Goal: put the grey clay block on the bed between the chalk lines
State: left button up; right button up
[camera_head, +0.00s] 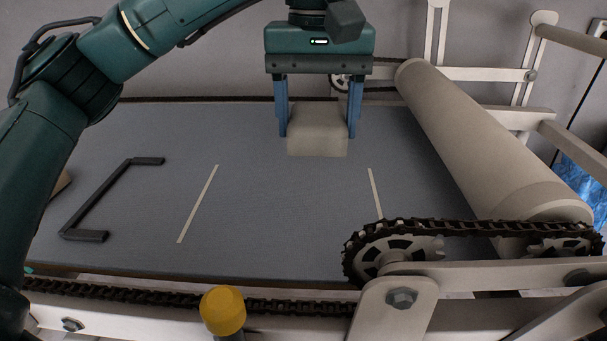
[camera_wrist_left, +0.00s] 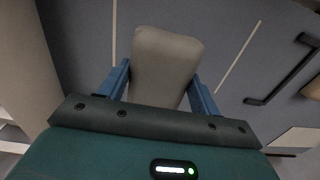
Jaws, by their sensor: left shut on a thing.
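The grey clay block (camera_head: 318,138) is held between the blue fingers of my left gripper (camera_head: 319,112), over the far part of the bed. The block also shows in the left wrist view (camera_wrist_left: 165,62), with a finger of my left gripper (camera_wrist_left: 160,90) on each side. The dark grey bed (camera_head: 270,215) carries two pale chalk lines, a left one (camera_head: 198,204) and a right one (camera_head: 375,192). The block is farther back than both lines and nearer the right one. Whether it touches the bed I cannot tell. My right gripper is not in view.
A large beige roller (camera_head: 480,140) runs along the right side. A chain and sprocket (camera_head: 395,250) stand at the front right. A black bracket-shaped handle (camera_head: 100,197) lies on the bed's left. A yellow knob (camera_head: 223,311) is at the front. The bed between the lines is bare.

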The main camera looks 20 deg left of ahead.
aim_at(315, 202)
pick_arm(q)
notch_tip(315, 202, down, 10)
jog(key=shift+r+p, duration=0.1)
jog(key=shift+p, duration=0.2)
dwell(0.3)
jog(key=shift+f+b, duration=0.25)
jog(key=shift+b, duration=0.05)
jog(key=o, duration=1.3)
jog(key=shift+r, duration=0.1)
notch_tip(315, 202, up, 12)
jog(key=shift+r+p, duration=0.15)
jog(key=shift+p, duration=0.2)
